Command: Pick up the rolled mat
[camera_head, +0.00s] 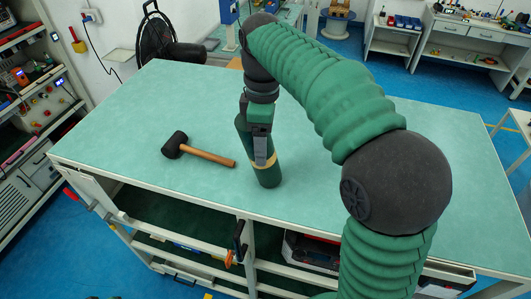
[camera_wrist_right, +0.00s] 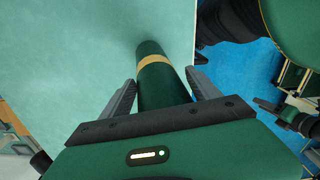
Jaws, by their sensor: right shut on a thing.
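The rolled mat (camera_head: 269,178) is a dark green cylinder with a tan band, near the middle of the green-topped workbench. My right gripper (camera_head: 262,152) is above it, with a grey finger against its side. In the right wrist view the mat (camera_wrist_right: 152,48) runs away from the palm between the two fingers of my right gripper (camera_wrist_right: 160,78), which is shut on it. The gripper hides part of the mat in the head view. I cannot tell whether its lower end touches the bench. My left gripper is in neither view.
A mallet (camera_head: 205,153) with a black head and wooden handle lies on the workbench (camera_head: 120,125), left of the mat. A black fan (camera_head: 157,38) stands behind the bench. Shelves with items are below the top.

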